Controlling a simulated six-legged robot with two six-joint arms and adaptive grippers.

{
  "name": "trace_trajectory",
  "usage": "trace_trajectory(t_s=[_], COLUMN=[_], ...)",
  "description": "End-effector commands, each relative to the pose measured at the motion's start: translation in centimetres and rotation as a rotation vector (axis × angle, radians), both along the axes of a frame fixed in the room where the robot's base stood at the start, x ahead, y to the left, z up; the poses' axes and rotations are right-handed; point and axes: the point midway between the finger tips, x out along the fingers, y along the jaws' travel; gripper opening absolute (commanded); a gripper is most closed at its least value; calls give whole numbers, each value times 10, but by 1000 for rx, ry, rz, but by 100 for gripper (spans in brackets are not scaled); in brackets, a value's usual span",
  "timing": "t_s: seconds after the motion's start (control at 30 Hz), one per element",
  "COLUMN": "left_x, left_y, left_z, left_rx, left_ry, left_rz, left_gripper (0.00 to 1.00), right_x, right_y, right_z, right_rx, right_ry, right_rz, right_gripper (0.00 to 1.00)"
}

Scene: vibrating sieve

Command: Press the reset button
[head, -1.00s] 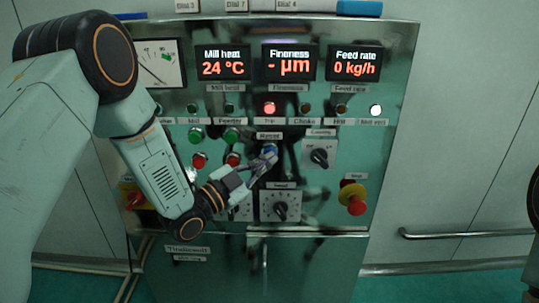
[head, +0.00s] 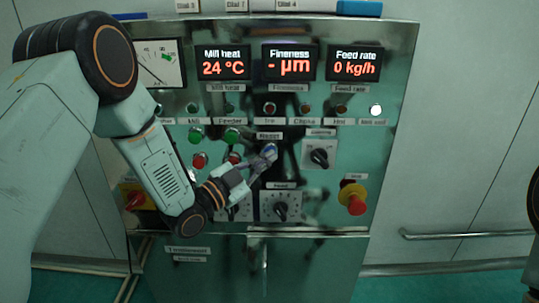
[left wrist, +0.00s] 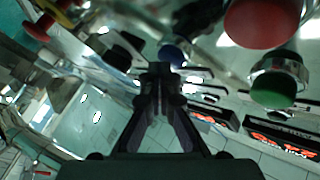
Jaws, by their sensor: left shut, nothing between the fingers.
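The blue reset button (head: 269,147) is on the green panel under the label "Reset", mostly hidden by my left gripper (head: 264,158) in the head view. The gripper reaches in from the lower left with its fingers shut and empty, tips at the button. In the left wrist view the blue button (left wrist: 172,53) shows just beyond the closed fingertips (left wrist: 161,70); I cannot tell whether they touch. The trip lamp (head: 269,107) above the button is dark. My right gripper is not in view.
Green (head: 232,135) and red (head: 199,160) buttons sit left of the reset button. A rotary switch (head: 319,156) is to its right and a speed dial (head: 281,208) below. A red emergency stop (head: 355,205) on yellow is at lower right. Displays (head: 290,63) line the top.

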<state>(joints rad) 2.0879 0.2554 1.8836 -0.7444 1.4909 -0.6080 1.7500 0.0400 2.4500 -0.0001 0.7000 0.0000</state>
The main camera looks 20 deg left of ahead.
Motion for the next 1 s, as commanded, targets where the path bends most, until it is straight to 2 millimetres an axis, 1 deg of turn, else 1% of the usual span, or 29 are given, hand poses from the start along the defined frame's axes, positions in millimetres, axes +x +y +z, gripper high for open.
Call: trace_trajectory(t_s=[0.23, 0.6, 0.9, 1.0], left_x=[-1, -17, -18, -22], left_y=[0, -5, -5, -7], left_z=[0, 0, 0, 0], left_rx=[0, 0, 0, -1], left_ry=[0, 2, 1, 1], left_rz=[2, 1, 1, 0], left_gripper=[0, 0, 0, 0], right_x=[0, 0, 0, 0], right_y=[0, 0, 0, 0], right_z=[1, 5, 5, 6], right_rx=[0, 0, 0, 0], right_ry=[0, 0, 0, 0], right_rz=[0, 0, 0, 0], right_gripper=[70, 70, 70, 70])
